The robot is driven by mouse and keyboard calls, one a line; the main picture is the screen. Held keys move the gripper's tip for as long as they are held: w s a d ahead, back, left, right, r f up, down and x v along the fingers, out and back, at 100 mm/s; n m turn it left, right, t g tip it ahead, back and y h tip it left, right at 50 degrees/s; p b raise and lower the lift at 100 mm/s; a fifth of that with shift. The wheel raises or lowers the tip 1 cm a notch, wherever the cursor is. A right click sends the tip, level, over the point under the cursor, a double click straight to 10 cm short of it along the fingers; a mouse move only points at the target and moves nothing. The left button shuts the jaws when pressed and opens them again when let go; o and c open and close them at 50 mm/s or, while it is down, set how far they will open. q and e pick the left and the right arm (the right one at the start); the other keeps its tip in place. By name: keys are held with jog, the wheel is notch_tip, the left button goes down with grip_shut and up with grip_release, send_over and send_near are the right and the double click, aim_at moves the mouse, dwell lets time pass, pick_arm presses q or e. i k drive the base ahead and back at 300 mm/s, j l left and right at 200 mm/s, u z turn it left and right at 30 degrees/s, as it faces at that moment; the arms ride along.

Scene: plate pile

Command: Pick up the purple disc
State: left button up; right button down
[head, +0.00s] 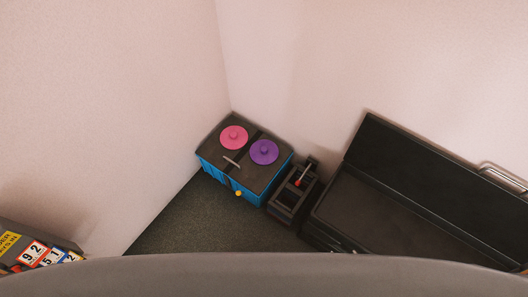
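The purple disc (264,152) is a round flat piece with a small raised knob in its middle. It lies on the dark top of a blue-sided box (231,168) in the corner of the room. A pink disc (234,138) of similar shape lies to its left on the same top. Neither of my grippers shows in the head view, and nothing covers the purple disc.
A small dark rack (287,206) with a red-tipped stick stands right of the box. A large open black case (385,212) lies farther right. Number cards (38,254) sit at lower left. Walls close in behind the box. Dark floor (190,220) lies clear in front.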

aim_at(263, 152)
jog(key=i+j, duration=0.7)
jog(key=i+z, duration=0.05)
jog(key=i, duration=0.05)
